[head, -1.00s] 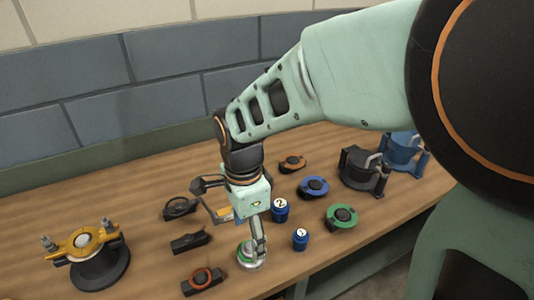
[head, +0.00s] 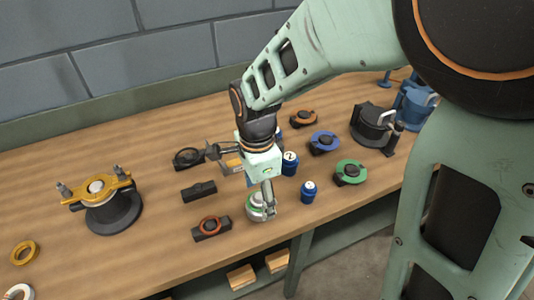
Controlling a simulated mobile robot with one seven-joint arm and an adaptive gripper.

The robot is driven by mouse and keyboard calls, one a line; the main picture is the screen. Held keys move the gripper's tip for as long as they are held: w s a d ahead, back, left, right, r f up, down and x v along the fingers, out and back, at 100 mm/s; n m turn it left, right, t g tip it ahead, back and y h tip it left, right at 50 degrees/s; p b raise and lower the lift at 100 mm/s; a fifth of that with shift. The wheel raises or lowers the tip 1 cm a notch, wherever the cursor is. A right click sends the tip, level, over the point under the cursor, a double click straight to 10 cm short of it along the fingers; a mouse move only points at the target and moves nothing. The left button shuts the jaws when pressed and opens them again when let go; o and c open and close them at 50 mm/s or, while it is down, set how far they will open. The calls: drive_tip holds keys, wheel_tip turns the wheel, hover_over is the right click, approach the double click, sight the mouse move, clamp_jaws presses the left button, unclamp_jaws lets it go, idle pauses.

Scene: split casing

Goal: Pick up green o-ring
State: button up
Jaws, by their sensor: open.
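A green ring (head: 351,165) sits around a dark holder at the right of the table in the head view. A second round item, green and pale (head: 256,211), stands near the table's front edge, partly hidden by my gripper; I cannot tell exactly what it is. My gripper (head: 267,211) points down at this item, close to it or touching it. Its jaws are open, though the fingers partly overlap in this view. The green ring on the holder is to the right of my gripper, apart from it.
Two blue numbered canisters (head: 308,192) (head: 290,164) stand just right of my gripper. Holders carry an orange-red ring (head: 209,225) and a blue ring (head: 324,140). A casing with a yellow clamp (head: 98,190) stands left. A loose yellow ring (head: 24,252) lies on clear table (head: 120,255).

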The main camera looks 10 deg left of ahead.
idle(0.3)
drive_tip(key=c, duration=0.9)
drive_tip(key=shift+o, duration=0.2)
drive_tip(key=shift+r, duration=0.1)
